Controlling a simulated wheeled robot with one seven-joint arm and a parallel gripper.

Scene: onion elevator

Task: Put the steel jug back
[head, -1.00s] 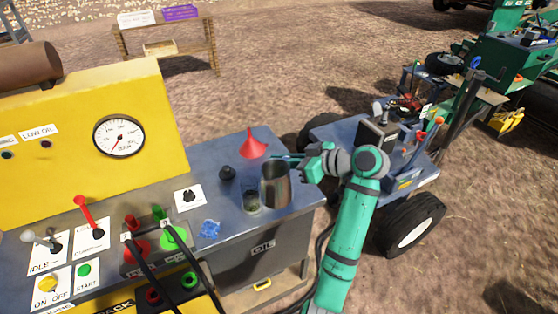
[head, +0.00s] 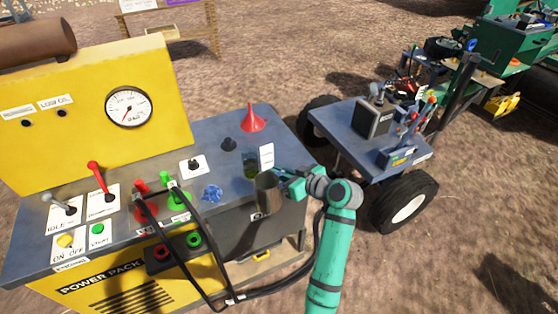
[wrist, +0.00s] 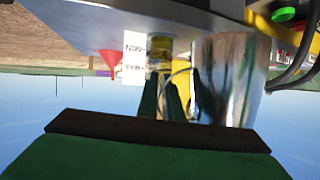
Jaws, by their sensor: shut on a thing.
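The steel jug (head: 267,197) is a shiny metal cylinder, held at the front edge of the grey bench. In the head view it overlaps that edge and partly hides the small label on the bench's front. My gripper (head: 283,181) is shut on the jug from its right side. In the wrist view, which is upside down, the jug (wrist: 232,78) is large at the right, beside the dark fingers (wrist: 178,98). The exact grip point is hard to make out, and I cannot tell whether the jug touches the bench.
A small glass with yellowish liquid (wrist: 156,48) stands close behind the jug, by a white marked card (head: 266,157). Black hoses (head: 211,278) hang in front.

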